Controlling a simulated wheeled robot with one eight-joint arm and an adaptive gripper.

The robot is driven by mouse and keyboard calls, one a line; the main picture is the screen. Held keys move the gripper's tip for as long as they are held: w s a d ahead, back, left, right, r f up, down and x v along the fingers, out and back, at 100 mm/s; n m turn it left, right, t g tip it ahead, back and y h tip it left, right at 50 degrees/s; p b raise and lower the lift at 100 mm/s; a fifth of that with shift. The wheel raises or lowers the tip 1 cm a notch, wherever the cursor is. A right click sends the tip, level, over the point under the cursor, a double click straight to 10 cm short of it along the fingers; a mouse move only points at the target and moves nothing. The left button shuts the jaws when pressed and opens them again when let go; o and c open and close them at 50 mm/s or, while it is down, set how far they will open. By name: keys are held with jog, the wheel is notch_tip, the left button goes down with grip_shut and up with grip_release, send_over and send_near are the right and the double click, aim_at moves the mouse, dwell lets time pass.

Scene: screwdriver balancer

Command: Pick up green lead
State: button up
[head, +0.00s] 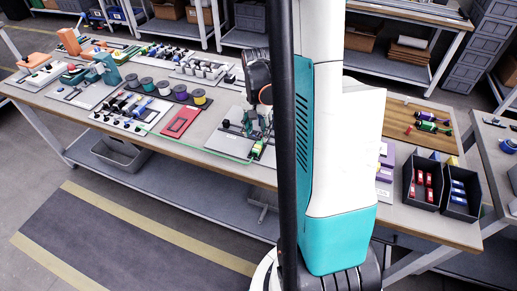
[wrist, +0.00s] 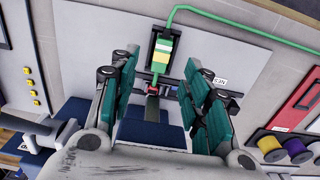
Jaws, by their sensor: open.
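The green lead (wrist: 245,38) is a thin green cable in the wrist view. It runs from the right edge to a plug body (wrist: 162,52) with green, white and yellow bands, set in a dark holder on a pale board. In the head view the lead (head: 222,153) lies along the table's front edge, and its plug (head: 258,148) is close to my gripper (head: 262,125). In the wrist view my gripper (wrist: 157,78) has its teal fingers spread apart, with the plug ahead between the fingertips. The fingers hold nothing that I can see.
A red panel (head: 181,121) and several coloured spools (head: 164,88) lie left of my gripper. A blue block (wrist: 145,128) shows between the fingers. Dark bins (head: 424,184) with red and blue items stand at the right. My arm hides the table's middle.

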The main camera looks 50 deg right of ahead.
aim_at(256, 148)
jog(key=f+b, duration=0.1)
jog(key=f, duration=0.3)
jog(key=f+b, duration=0.2)
jog(key=f, duration=0.3)
jog(key=shift+w+a+b, duration=0.15)
jog(key=shift+w+b, duration=0.05)
jog(key=shift+b, duration=0.1)
jog(key=shift+r, duration=0.1)
grip_shut()
